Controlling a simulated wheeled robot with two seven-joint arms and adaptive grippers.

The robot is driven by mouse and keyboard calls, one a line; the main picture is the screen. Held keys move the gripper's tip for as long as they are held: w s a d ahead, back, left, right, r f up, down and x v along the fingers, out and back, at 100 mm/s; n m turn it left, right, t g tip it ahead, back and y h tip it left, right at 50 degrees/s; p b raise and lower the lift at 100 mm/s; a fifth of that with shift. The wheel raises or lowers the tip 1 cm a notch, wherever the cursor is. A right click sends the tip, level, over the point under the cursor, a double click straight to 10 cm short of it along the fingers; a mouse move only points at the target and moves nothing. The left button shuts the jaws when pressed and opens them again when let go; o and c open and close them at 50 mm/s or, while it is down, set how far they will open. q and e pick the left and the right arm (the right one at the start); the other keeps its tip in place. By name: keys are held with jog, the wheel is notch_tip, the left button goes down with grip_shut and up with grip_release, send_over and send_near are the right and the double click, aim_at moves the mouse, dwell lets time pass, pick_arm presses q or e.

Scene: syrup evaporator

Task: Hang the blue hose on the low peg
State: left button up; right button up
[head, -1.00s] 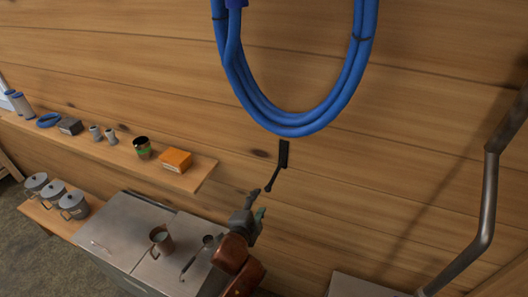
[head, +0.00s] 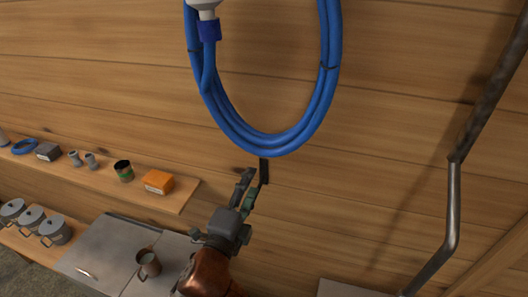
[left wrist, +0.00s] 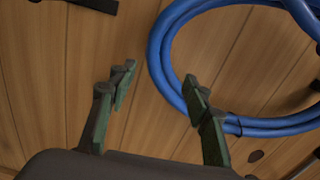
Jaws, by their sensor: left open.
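The blue hose (head: 268,145) hangs as a coil against the plank wall in the head view, its top cut off. A blue-and-white end piece (head: 208,25) hangs at its upper left. My left gripper (head: 250,190) is open and empty, just below the coil in that view and overlapping the peg. In the left wrist view the hose (left wrist: 165,65) curves past the right finger, with wall visible between the fingers; I cannot tell if they touch. My right gripper is not in view.
A wall shelf (head: 120,180) at left holds an orange box (head: 158,181), a dark cup (head: 123,170) and small items. Below stand a metal counter (head: 100,260) with a mug (head: 148,264) and several lidded pots. A bent metal pipe (head: 453,210) rises at right.

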aim_at(266, 147)
pick_arm(q)
jog(key=b+x, duration=0.1)
jog(key=x, duration=0.5)
jog(key=a+b+x, duration=0.1)
jog(key=x, duration=0.1)
jog(key=shift+w+d+b, duration=0.15)
jog(key=shift+w+b, duration=0.2)
jog(key=shift+w, duration=0.2)
jog(key=shift+x, duration=4.15)
jog(key=shift+r, duration=0.1)
jog(key=c, duration=1.1)
grip_shut()
